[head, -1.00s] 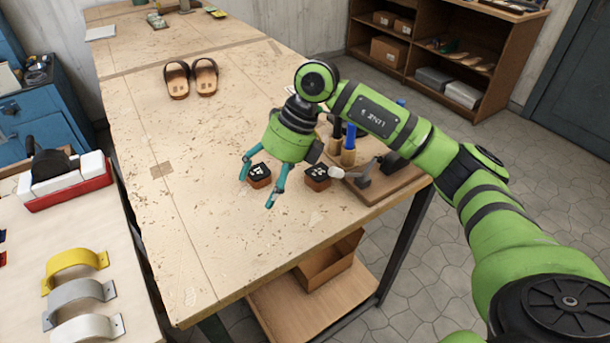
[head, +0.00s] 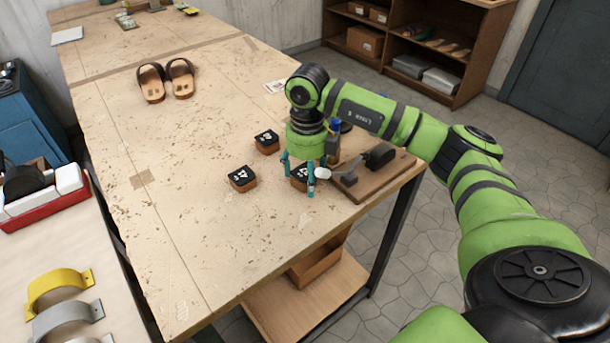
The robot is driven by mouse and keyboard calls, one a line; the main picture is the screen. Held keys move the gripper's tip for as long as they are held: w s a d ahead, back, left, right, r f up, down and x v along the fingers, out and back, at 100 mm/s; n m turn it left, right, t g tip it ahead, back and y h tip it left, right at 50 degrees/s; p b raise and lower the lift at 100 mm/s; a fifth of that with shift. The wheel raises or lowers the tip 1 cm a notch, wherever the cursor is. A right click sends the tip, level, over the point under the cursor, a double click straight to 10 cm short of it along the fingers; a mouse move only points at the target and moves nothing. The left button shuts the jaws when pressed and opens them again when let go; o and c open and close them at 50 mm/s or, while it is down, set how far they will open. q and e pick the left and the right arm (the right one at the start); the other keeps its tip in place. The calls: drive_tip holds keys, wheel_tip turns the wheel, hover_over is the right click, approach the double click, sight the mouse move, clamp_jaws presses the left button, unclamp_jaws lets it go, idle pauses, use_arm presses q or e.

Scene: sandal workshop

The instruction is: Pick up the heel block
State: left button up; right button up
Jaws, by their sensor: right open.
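Three small brown blocks with black, white-marked tops lie on the wooden workbench (head: 200,230). One heel block (head: 242,179) is at the front left, and another heel block (head: 267,141) is farther back. The third heel block (head: 299,178) is partly hidden by my right gripper (head: 299,174). That gripper points down with its teal fingers apart, one on the left of this block and one in front of its right side. I cannot tell whether the fingers touch it. My left gripper is not in view.
A wooden stand (head: 375,182) with dark metal parts and a pale-headed tool sits close to the right of the gripper. A pair of sandals (head: 166,80) lies farther back. The bench's left and front middle are clear. A red tray (head: 45,210) stands on the left side table.

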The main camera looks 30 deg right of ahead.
drive_tip(key=c, duration=1.3)
